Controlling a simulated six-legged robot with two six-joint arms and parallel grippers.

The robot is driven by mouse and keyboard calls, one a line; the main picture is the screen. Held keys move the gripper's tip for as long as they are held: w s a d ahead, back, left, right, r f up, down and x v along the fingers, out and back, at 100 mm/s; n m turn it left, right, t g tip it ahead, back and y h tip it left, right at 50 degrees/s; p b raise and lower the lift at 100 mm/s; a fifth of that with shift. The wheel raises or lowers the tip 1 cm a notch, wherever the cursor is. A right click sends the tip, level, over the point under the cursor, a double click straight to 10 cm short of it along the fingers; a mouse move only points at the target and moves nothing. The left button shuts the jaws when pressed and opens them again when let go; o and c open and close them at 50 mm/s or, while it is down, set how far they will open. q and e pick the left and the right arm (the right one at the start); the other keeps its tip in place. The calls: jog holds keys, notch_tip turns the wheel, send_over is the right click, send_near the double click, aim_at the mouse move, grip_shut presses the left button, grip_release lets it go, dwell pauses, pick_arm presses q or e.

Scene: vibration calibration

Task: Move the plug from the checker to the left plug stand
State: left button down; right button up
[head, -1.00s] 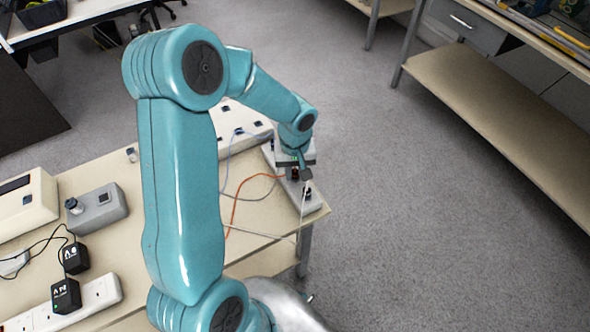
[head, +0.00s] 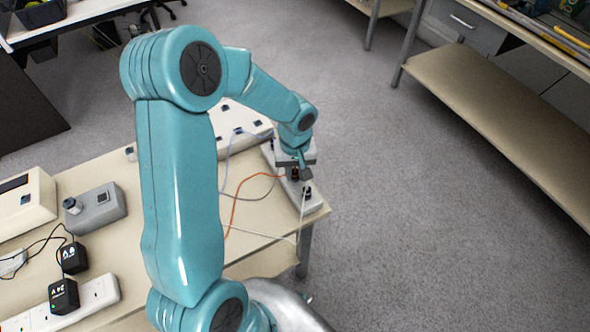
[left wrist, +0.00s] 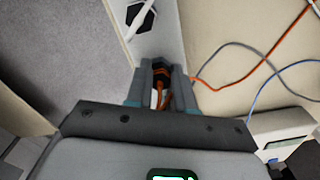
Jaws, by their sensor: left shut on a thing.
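My left gripper (head: 298,167) is at the right end of the table, low over a pale grey strip-shaped stand (head: 313,207). In the left wrist view the gripper (left wrist: 161,68) is shut on a dark plug (left wrist: 160,84) with an orange cable. The plug is at the stand's surface (left wrist: 160,42); I cannot tell whether it is seated. A second black plug with a white cable (head: 307,190) stands on the strip beside the gripper, nearer the table's front corner. I cannot tell for sure which device is the checker. My right gripper is out of view.
Orange (head: 233,207), blue and white cables lie loosely across the table (head: 140,190). A white panel with dark sockets (head: 246,118) is behind my arm. A grey box with a knob (head: 97,209) and a white power strip (head: 100,292) are at left. The table's right edge is close to the stand.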

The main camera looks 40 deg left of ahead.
pick_arm(q)
jog(key=shift+f+b, duration=0.15)
jog(key=shift+b, duration=0.25)
jog(key=c, duration=0.9)
grip_release()
jog(key=shift+r+p, duration=1.7)
jog(key=shift+r, duration=0.9)
notch_tip(320, 180, up, 16)
jog(key=shift+r+p, duration=0.15)
jog(key=shift+p, duration=0.15)
